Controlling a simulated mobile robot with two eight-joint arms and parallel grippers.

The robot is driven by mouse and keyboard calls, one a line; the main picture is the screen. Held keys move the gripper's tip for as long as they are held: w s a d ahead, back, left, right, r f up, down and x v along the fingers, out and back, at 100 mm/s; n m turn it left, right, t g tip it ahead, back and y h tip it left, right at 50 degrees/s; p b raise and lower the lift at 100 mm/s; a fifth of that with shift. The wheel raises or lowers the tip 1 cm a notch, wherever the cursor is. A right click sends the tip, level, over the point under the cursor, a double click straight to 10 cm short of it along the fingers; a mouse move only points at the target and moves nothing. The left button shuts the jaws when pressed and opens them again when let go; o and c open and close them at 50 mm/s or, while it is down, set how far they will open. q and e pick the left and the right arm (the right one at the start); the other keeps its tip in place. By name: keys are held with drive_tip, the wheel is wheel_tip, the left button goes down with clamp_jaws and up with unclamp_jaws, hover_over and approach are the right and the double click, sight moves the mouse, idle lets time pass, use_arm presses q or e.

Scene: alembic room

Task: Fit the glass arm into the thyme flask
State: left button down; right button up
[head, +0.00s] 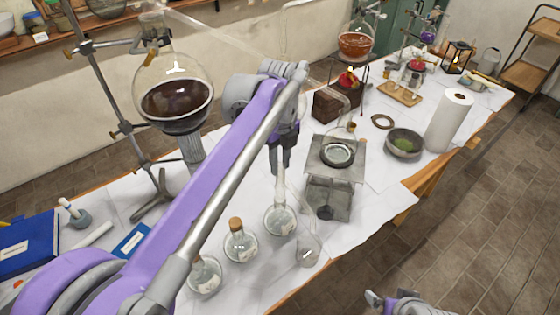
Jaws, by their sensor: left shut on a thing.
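My left gripper (281,166) points down over the front of the table and is shut on the upper end of thin clear glass, which I take to be the glass arm (299,202). The glass runs down and right towards a clear, empty-looking bulb (307,251); its outline is faint. A round flask with a long neck (280,220) stands right below the gripper, its neck overlapping the glass arm in view. I cannot tell whether they touch. A corked flask (240,246) and another flask (205,277) stand to its left. Labels are unreadable, so which holds thyme is unclear.
A bowl (404,142) and paper roll (449,121) stand farther right. Part of my right arm shows at bottom.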

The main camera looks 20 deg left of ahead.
sight(280, 175)
use_arm(q)
drive_tip(key=shift+f+b, duration=0.4)
drive_tip(key=shift+f, duration=0.7)
idle(1.6)
drive_tip(key=shift+f, duration=0.2)
drive_tip(key=shift+f+b, duration=0.5)
drive_tip(key=shift+f, duration=0.65)
idle(2.0)
drive_tip(key=c, duration=0.6)
unclamp_jaws()
drive_tip(key=shift+o, duration=0.4)
drive_tip(key=o, duration=0.4)
drive_tip(key=shift+c, duration=0.2)
drive_tip(key=shift+r, duration=0.15)
